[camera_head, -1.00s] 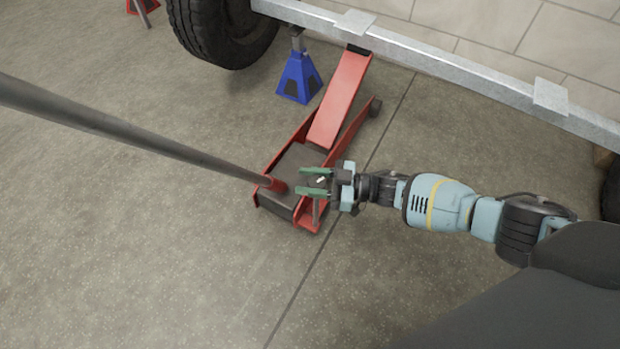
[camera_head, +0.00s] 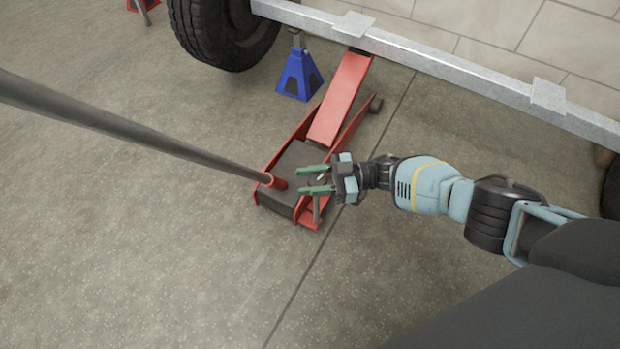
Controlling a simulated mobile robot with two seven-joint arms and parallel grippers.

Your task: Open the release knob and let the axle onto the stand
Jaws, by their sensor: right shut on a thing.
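The red floor jack (camera_head: 341,100) stands on the floor with its lift arm raised under the grey trailer frame (camera_head: 440,72). My right gripper (camera_head: 314,180) is at the jack's rear end, its green fingers shut on the release knob (camera_head: 320,178), which they mostly hide. The blue axle stand (camera_head: 299,74) stands upright left of the lift arm, close to the wheel (camera_head: 222,40). Its top is near the frame's underside; I cannot tell whether it touches the axle, which is hidden. My left gripper is out of view.
The long dark jack handle (camera_head: 130,130) slants from the left edge down to a red socket (camera_head: 274,181) beside my right gripper. A red stand (camera_head: 143,5) shows at the top left. The floor in front is clear.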

